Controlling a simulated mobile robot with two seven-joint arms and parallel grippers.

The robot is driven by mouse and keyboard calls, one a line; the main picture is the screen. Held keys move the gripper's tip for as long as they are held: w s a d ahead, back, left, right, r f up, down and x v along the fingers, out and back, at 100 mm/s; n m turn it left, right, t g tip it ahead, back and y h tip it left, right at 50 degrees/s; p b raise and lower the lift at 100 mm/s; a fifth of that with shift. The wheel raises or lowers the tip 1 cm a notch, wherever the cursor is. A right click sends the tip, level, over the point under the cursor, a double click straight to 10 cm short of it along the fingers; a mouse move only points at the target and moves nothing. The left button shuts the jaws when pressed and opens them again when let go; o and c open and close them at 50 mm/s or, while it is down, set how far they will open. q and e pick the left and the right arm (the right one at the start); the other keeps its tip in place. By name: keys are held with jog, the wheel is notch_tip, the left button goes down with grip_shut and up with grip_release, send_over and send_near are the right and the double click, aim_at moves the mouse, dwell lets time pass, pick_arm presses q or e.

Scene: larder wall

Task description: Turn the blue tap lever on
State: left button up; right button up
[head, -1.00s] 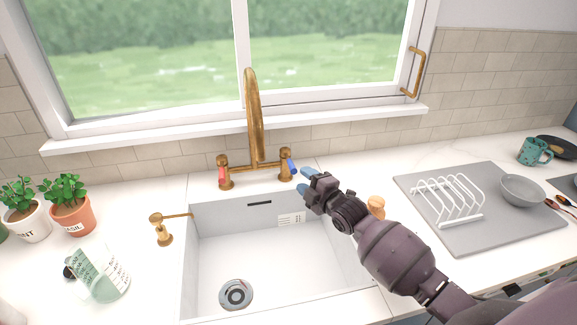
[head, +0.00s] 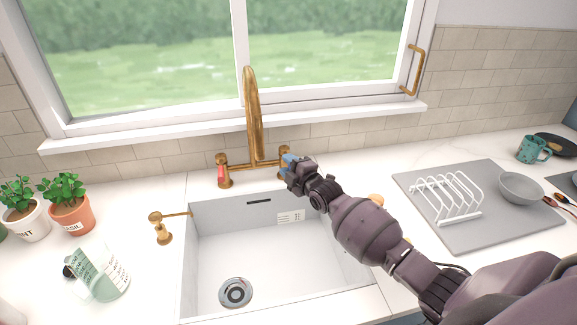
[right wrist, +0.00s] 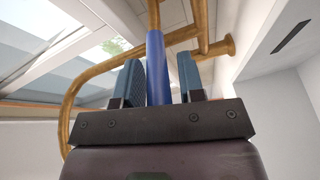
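The brass tap (head: 254,115) stands behind the white sink, with a red lever (head: 221,174) on its left valve. The blue lever (right wrist: 157,62) is on the right valve (head: 284,150); in the head view my right gripper (head: 289,162) covers most or all of it. In the right wrist view the blue lever stands between the two blue-grey fingers of my right gripper (right wrist: 161,80). The fingers are apart, with a small gap on the lever's right; whether the left finger touches it I cannot tell. My left gripper is not in view.
The sink (head: 215,258) is empty below my right arm. A brass soap dispenser (head: 160,228) is at its left. A white dish rack (head: 446,200) and a grey bowl (head: 521,188) stand on a grey mat (head: 425,222) at right. The window sill (head: 180,132) runs behind the tap.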

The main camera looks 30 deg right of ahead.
grip_shut()
jog(key=shift+d+r+n+y+b, duration=0.3)
jog(key=shift+d+n+y+b, duration=0.4)
jog(key=shift+y+b, duration=0.65)
jog(key=d+n+g+y+b, duration=0.1)
jog(key=y+b, duration=0.1)
jog(key=b, duration=0.1)
jog(key=d+n+g+y+b, duration=0.1)
jog(key=n+y+b, duration=0.1)
jog(key=b, duration=0.1)
jog(key=shift+s+d, duration=0.2)
jog(key=shift+d, duration=0.15)
